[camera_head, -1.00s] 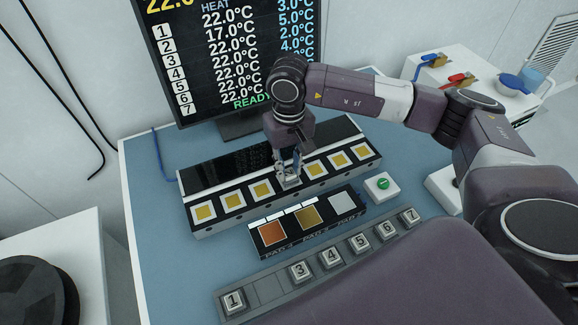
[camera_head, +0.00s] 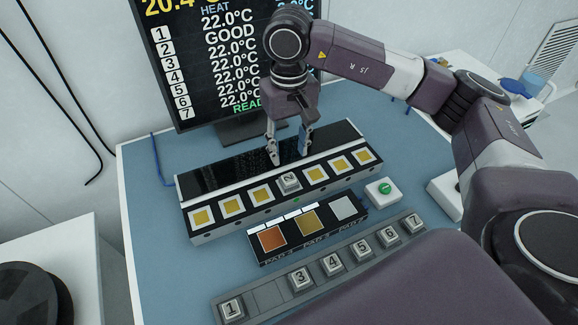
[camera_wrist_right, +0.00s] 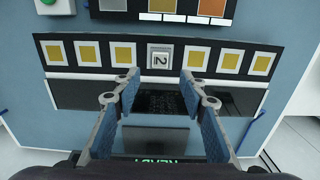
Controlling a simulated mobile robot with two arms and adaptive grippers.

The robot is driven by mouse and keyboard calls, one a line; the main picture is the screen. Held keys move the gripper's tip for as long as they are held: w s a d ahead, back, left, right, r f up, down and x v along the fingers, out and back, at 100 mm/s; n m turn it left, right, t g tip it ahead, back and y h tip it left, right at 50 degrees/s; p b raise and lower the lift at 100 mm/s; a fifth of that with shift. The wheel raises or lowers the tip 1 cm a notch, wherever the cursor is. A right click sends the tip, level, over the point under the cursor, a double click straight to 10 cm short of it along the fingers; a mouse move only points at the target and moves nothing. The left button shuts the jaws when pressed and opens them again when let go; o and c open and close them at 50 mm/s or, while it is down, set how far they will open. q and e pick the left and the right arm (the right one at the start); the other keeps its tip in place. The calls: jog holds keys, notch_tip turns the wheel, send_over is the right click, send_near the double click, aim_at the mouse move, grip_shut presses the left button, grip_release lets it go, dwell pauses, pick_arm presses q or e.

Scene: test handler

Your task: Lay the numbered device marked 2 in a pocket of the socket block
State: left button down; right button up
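The device marked 2 (camera_head: 289,181) lies in the middle pocket of the socket block (camera_head: 205,234), and it also shows in the right wrist view (camera_wrist_right: 160,57). The block's other pockets show bare gold pads, several on either side. My right gripper (camera_head: 289,160) is open and empty, raised above and behind the device. In the right wrist view its two fingers (camera_wrist_right: 158,85) stand wide apart, with the device beyond their tips. A small green light shows on the block's front below the device. My left gripper is not in view.
The grey tray (camera_head: 265,297) at the front holds devices 1 and 3 to 7, with an empty slot between 1 and 3. A block with three coloured pads (camera_head: 273,238) and a green button (camera_head: 384,187) stand between. The monitor (camera_head: 200,60) stands behind.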

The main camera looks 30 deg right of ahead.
notch_tip(320, 180, up, 4)
jog(key=shift+f, duration=0.1)
dwell(0.5)
